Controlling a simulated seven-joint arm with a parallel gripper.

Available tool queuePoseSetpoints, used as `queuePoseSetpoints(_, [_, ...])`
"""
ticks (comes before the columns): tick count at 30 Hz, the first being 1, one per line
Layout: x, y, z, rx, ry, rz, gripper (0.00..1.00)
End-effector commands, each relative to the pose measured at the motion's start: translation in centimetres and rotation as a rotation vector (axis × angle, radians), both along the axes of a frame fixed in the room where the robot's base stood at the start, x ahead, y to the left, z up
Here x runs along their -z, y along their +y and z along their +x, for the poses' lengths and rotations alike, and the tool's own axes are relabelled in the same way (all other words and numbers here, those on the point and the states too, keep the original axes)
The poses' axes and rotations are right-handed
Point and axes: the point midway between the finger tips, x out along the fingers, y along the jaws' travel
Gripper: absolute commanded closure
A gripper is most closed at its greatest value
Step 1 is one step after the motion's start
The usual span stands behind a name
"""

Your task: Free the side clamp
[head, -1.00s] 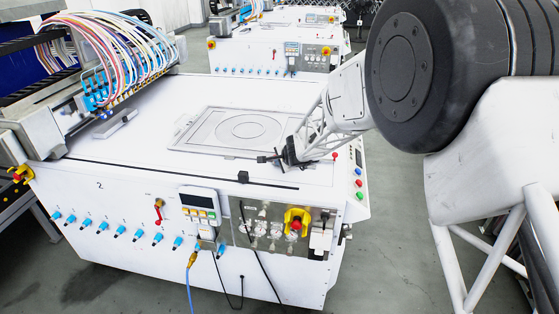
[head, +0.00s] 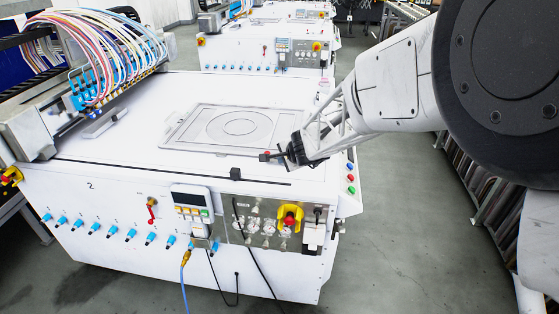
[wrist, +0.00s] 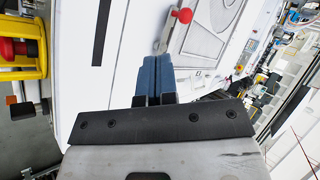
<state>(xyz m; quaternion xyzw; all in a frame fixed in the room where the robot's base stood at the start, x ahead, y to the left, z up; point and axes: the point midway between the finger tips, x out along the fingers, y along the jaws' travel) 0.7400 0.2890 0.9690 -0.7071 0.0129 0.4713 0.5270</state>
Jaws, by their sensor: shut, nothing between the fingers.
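The framed plate (head: 195,139) with a circle lies behind the clamp. A black block (head: 235,173) sits by the front slot. A yellow-and-red stop button (head: 290,217) is on the front panel. A hose-covered gantry (head: 85,90) stands left. The table's left middle is clear.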

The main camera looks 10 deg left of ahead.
Motion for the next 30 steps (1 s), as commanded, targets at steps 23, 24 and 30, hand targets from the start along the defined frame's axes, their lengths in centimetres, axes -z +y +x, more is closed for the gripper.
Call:
queuePoseSetpoints(23, [-2.0,-1.2,-1.6,-0.004,-0.003,-0.002,1.00])
queuePoseSetpoints(24, [-2.2,-1.3,-1.7,-0.009,-0.005,-0.004,1.00])
queuePoseSetpoints(30, [-5.1,-3.0,-3.5,-0.075,-0.027,-0.036,1.00])
